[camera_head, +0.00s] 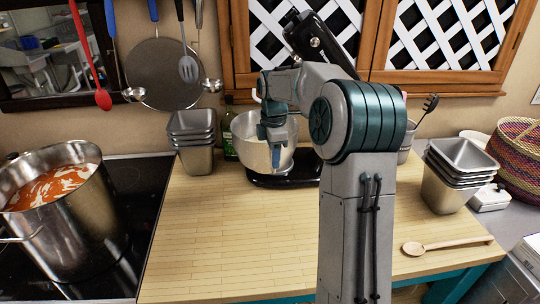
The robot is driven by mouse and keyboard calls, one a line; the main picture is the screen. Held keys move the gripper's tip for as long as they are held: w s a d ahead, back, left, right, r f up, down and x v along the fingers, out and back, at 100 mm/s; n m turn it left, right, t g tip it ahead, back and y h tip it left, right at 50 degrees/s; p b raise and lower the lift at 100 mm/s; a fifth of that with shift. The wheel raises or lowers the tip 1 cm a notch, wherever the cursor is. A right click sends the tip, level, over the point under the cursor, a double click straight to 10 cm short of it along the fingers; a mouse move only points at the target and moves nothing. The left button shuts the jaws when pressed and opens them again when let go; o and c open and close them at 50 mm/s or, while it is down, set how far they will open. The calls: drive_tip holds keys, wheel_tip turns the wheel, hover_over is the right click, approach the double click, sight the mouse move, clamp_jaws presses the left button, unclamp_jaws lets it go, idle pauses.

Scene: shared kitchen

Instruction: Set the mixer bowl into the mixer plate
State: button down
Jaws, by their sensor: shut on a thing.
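The steel mixer bowl (243,150) is at the back of the wooden counter, upright or nearly so. My gripper (275,157) is shut on the bowl's near right side, at the rim and wall. The black mixer plate (285,181) is the base of the stand mixer, directly under and right of the bowl. The bowl's underside is hidden, so I cannot tell whether it touches the plate. The mixer's dark head (318,38) is tilted up, above and right of the bowl. My arm hides the mixer's middle and the plate's right part.
Stacked metal containers stand left (193,140) and right (455,175) on the counter. A dark green bottle (229,135) is close behind the bowl's left. A wooden spoon (445,245) lies front right. A large soup pot (65,220) is on the stove. The front-left counter is clear.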

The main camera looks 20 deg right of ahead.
drive_tip(key=p, duration=0.3)
hover_over(285, 162)
drive_tip(key=shift+w, duration=0.4)
drive_tip(key=shift+f, duration=0.25)
drive_tip(key=shift+f+b, duration=0.35)
drive_tip(key=shift+f, duration=0.25)
drive_tip(key=shift+d, duration=0.2)
idle(0.4)
drive_tip(key=shift+p, duration=0.5)
idle(0.8)
drive_tip(key=shift+f+b, duration=0.4)
drive_tip(key=shift+f, duration=0.35)
idle(0.6)
drive_tip(key=c, duration=0.8)
unclamp_jaws()
drive_tip(key=shift+o, duration=0.2)
drive_tip(key=shift+s, duration=0.1)
